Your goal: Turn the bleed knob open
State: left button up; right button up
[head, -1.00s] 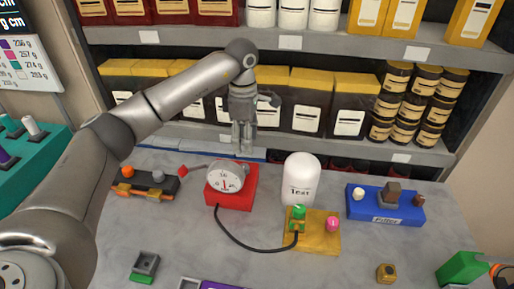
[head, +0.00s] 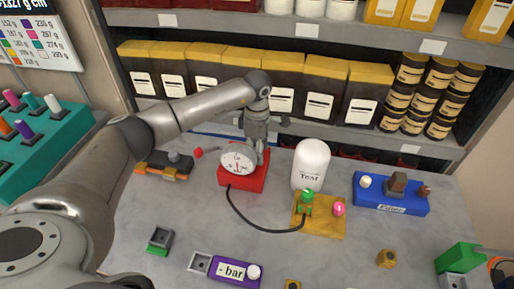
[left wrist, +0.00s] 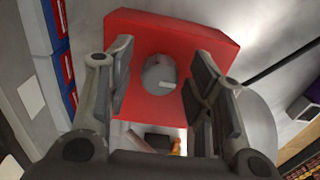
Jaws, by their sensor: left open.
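A red block (head: 243,181) carries a round white dial gauge (head: 238,160) in the head view. In the left wrist view the red block (left wrist: 205,38) has a grey round knob (left wrist: 158,74) with a white mark on its top, apparently the bleed knob. My left gripper (left wrist: 158,95) is open, its fingers on either side of the knob in that view and apart from it. In the head view my left gripper (head: 257,160) points down just behind the gauge, which partly hides its fingertips. The knob is hidden there. My right gripper is not in view.
A black hose (head: 260,228) runs from the red block to a yellow block (head: 327,226) with green and pink knobs. A white dome (head: 311,163) stands behind it. A blue block (head: 395,205) is at right, a purple "- bar" block (head: 228,270) in front. Shelves stand behind.

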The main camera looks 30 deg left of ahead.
pick_arm(q)
jog(key=shift+c, duration=0.4)
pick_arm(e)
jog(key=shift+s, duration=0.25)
pick_arm(q)
jog(key=shift+c, duration=1.3)
jog(key=c, duration=0.7)
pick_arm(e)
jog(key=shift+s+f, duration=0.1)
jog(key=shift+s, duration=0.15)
